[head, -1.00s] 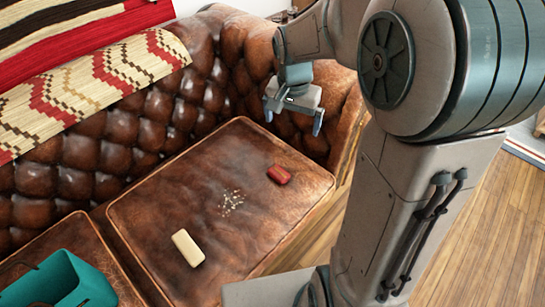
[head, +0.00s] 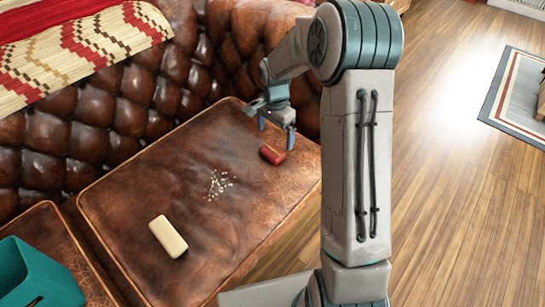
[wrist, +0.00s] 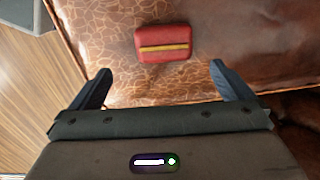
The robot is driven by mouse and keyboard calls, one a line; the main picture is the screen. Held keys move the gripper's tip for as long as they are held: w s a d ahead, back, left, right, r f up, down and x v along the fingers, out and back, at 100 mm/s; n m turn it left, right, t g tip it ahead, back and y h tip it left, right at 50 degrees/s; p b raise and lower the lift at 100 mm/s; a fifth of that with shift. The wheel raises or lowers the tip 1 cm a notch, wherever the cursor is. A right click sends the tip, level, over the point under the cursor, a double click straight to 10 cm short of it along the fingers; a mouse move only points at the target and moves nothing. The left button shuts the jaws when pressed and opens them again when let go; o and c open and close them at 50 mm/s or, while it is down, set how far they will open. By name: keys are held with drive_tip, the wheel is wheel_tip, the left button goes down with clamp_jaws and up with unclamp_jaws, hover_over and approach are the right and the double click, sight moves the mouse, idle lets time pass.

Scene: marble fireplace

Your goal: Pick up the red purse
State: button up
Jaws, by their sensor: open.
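The red purse (head: 272,155) lies on the brown leather seat cushion near its right end. In the wrist view the purse (wrist: 162,37) is a small rounded red block with a yellow stripe across it, ahead of the fingertips and roughly centred between them. My gripper (head: 276,142) is above the cushion close to the purse. In the wrist view my gripper (wrist: 161,80) has its two fingers wide apart with nothing between them. I cannot tell its exact height above the cushion.
A cream block (head: 168,236) and a patch of small pale bits (head: 219,185) lie on the same cushion (head: 130,205). A teal open bin (head: 38,280) stands at the lower left. The tufted sofa back (head: 95,125) rises behind. Wooden floor (head: 440,160) lies to the right.

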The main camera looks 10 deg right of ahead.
sight(272, 150)
drive_tip(key=f+b, duration=0.1)
drive_tip(key=f, duration=0.1)
drive_tip(key=f+b, duration=0.1)
drive_tip(key=f, duration=0.2)
drive_tip(key=f+b, duration=0.1)
drive_tip(key=f, duration=0.2)
drive_tip(key=shift+w+a+b, duration=0.15)
drive_tip(key=shift+a+b, duration=0.15)
drive_tip(key=shift+a, duration=0.05)
drive_tip(key=c, duration=1)
